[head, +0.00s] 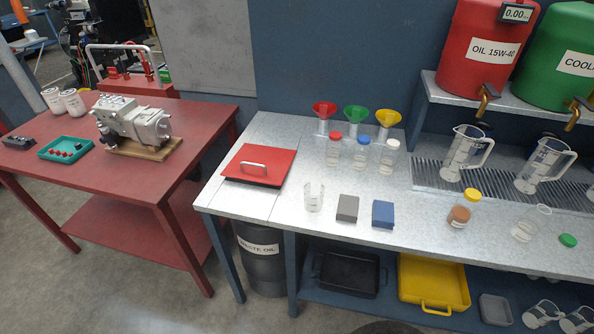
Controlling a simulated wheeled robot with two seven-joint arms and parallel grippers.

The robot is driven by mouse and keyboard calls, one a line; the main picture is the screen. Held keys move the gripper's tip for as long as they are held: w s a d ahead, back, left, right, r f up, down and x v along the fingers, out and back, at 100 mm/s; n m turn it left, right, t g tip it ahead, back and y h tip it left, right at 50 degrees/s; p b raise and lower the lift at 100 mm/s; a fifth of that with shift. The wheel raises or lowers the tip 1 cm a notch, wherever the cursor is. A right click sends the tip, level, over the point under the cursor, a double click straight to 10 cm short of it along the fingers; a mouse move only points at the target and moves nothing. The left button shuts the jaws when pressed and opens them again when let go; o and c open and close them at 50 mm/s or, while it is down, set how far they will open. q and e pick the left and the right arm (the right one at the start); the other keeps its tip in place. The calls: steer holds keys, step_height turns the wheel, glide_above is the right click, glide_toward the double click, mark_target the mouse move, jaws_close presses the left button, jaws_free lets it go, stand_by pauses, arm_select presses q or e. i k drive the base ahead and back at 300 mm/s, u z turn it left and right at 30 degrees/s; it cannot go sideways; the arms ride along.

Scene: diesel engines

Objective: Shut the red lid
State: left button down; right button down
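The red lid (261,161) is a flat square plate with a pale bar handle (254,167) on top. It is at the left end of the grey metal bench (290,212), above the waste oil drum (262,262). A dark strip shows under its front edge. I cannot tell whether that is an opening or a dark rim, or how far the lid is tilted. Neither of my grippers is in view.
A glass beaker (313,197), a grey block (347,208) and a blue block (383,214) stand right of the lid. Capped bottles and funnels are behind them. A red table (150,217) with a pump (132,127) stands left, across a narrow gap.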

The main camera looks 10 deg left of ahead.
mark_target(260, 157)
steer(key=z, duration=0.95)
steer(key=i, duration=0.8)
steer(key=u, duration=0.95)
steer(key=i, duration=0.45)
steer(key=u, duration=0.4)
